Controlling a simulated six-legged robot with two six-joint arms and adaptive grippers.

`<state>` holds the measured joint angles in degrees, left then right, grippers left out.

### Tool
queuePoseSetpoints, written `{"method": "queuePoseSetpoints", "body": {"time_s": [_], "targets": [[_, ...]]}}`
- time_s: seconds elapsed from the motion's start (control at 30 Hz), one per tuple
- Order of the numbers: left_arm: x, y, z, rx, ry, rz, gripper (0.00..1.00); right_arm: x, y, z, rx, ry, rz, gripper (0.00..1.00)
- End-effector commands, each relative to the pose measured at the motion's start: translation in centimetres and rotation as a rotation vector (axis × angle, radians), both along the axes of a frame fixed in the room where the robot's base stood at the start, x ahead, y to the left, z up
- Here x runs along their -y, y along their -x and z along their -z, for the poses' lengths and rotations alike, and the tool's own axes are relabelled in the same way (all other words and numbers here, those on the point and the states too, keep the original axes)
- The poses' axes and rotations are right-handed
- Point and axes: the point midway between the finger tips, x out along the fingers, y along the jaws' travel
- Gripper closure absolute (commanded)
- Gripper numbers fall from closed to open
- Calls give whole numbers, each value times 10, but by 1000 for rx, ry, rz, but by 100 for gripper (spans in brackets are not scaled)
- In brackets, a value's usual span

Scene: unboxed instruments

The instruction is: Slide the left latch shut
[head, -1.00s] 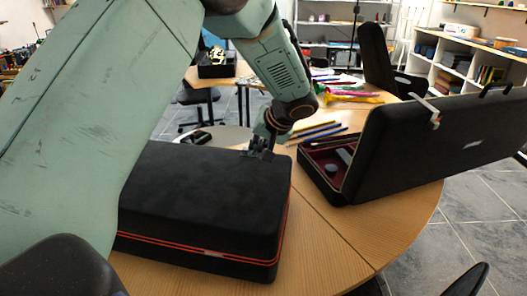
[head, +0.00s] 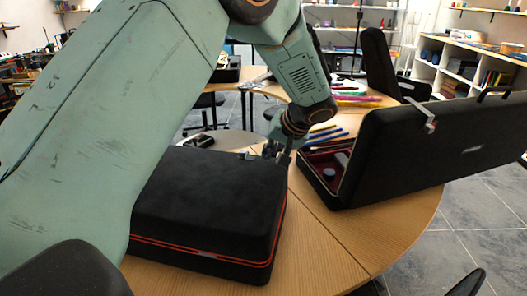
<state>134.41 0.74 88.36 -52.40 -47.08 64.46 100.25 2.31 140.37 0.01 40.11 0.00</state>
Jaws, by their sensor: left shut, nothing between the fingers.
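A closed black case (head: 208,200) with a red-orange seam lies on the round wooden table. A small pale fitting (head: 208,253) sits on its near seam; I cannot tell whether it is a latch. A small grey piece (head: 247,156) shows at the case's far top edge, possibly a latch; its position is unclear. My left gripper (head: 275,153) is shut and empty at the case's far right corner, just right of that piece. I cannot tell whether it touches the case. My right gripper is out of view.
An open black case (head: 430,150) with a dark red lining stands to the right, close to my left gripper. Coloured pens (head: 325,136) lie behind it. Bare wooden table (head: 330,245) shows between the cases and in front.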

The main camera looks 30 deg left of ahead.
Motion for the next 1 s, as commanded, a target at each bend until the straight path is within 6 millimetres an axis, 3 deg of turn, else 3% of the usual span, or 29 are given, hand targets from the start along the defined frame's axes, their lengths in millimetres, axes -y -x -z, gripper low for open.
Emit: {"method": "queuePoseSetpoints", "body": {"time_s": [0.03,0.1,0.4,1.0], "targets": [[7,0,-16,9,-5,4,100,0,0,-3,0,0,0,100],[15,3,-28,9,-5,4,100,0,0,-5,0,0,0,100],[41,14,-67,7,-3,3,100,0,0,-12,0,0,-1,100],[50,16,-76,5,-1,1,100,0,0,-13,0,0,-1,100]]}}
